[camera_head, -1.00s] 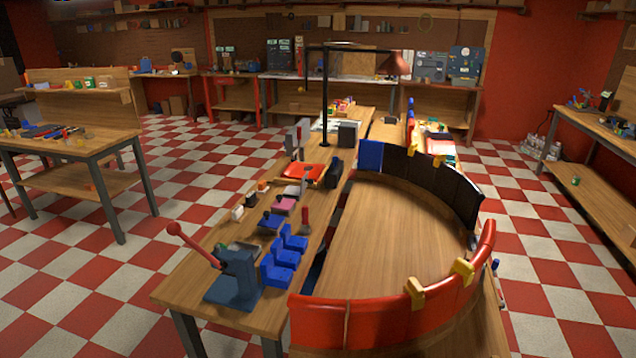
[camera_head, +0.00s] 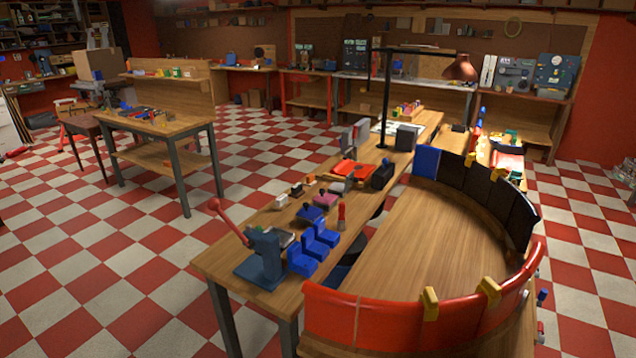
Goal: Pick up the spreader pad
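I cannot tell for sure which item is the spreader pad. Small parts lie on the long wooden workbench (camera_head: 232,262): several blue blocks (camera_head: 303,258), a pink piece (camera_head: 325,201), small white and dark blocks (camera_head: 281,202), and a red-handled tool (camera_head: 341,215). A blue press with a red lever (camera_head: 262,255) stands at the bench's near left end. An orange-red tray (camera_head: 352,169) lies farther back. My gripper is not in view.
A curved wall of red panels (camera_head: 390,322) and black panels (camera_head: 480,178), with yellow clamps (camera_head: 430,303), rings the right part of the bench. A lamp (camera_head: 460,68) stands behind. Another table (camera_head: 172,127) is at left. The checkered floor (camera_head: 120,255) between is clear.

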